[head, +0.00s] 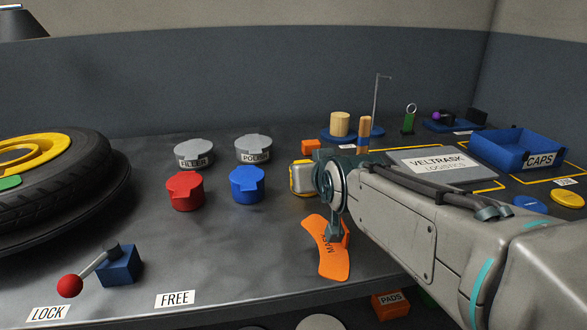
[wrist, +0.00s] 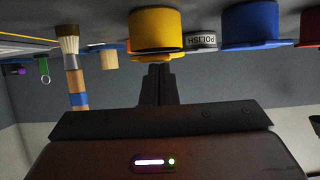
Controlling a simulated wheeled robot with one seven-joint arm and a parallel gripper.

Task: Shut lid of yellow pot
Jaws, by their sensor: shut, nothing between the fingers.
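The yellow pot (head: 303,163) stands to the right of the blue pot in the head view, partly hidden behind my wrist. A pale grey patch shows on its near side there, and I cannot tell how its lid sits. In the wrist view, which is upside down, the yellow pot (wrist: 157,30) fills the top middle, with its broader rim towards my fingers. My gripper (wrist: 157,72) is shut and empty, its fingertips pointing at this rim. I cannot tell whether they touch it. My fingers are hidden in the head view.
Red (head: 185,192) and blue (head: 247,186) pots stand left, with grey FILLER (head: 194,152) and POLISH (head: 253,148) pots behind. An orange MASK piece (head: 325,262) lies below my wrist. A brush (wrist: 69,45) stands nearby. A blue CAPS tray (head: 505,150) is right.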

